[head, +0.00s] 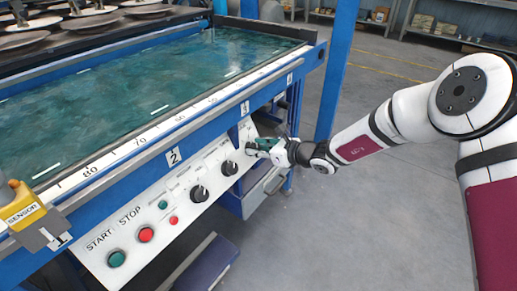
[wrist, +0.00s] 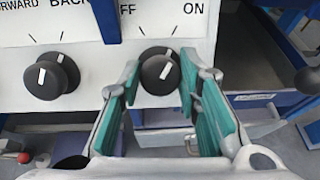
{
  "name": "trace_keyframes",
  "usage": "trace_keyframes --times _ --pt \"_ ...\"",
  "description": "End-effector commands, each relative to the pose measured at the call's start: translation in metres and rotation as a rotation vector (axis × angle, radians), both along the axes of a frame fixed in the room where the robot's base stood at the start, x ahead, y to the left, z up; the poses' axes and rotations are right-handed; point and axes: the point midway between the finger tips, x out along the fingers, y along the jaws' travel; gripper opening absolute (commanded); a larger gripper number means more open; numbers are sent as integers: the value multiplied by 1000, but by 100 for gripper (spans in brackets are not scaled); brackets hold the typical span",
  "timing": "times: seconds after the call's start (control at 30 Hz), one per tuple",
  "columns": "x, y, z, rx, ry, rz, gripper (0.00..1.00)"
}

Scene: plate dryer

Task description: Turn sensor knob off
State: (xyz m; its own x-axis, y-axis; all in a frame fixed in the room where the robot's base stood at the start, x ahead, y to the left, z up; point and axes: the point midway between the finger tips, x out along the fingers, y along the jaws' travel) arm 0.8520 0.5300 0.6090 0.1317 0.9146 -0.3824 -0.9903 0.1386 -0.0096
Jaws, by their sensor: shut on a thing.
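The black knob (wrist: 159,72) under the OFF and ON labels on the white control panel (wrist: 100,30) has a white pointer mark. The mark points up and leans a little to the right, towards ON. My gripper (wrist: 160,76) has its green-padded fingers on either side of this knob and is shut on it. In the head view my gripper (head: 264,147) is at the right end of the panel and mostly hides the knob. The yellow box labelled SENSOR (head: 22,212) sits at the left on the table's edge.
Another black knob (wrist: 51,76), under FORWARD and BACK, is left of my gripper. Further left on the panel are another knob (head: 200,193), a red STOP button (head: 146,235) and a green START button (head: 117,258). A blue post (head: 337,70) stands behind my gripper. Open floor lies right.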

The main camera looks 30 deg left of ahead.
Motion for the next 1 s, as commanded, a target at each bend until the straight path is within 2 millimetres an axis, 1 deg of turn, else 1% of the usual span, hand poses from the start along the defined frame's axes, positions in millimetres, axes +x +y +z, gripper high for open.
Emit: trace_keyframes --times 0.17,0.37,1.0 --pt "1 0 -1 -3 -50 27 3" --pt "1 -1 -3 -12 -167 94 3" --pt "1 -1 -1 -52 -670 384 3"
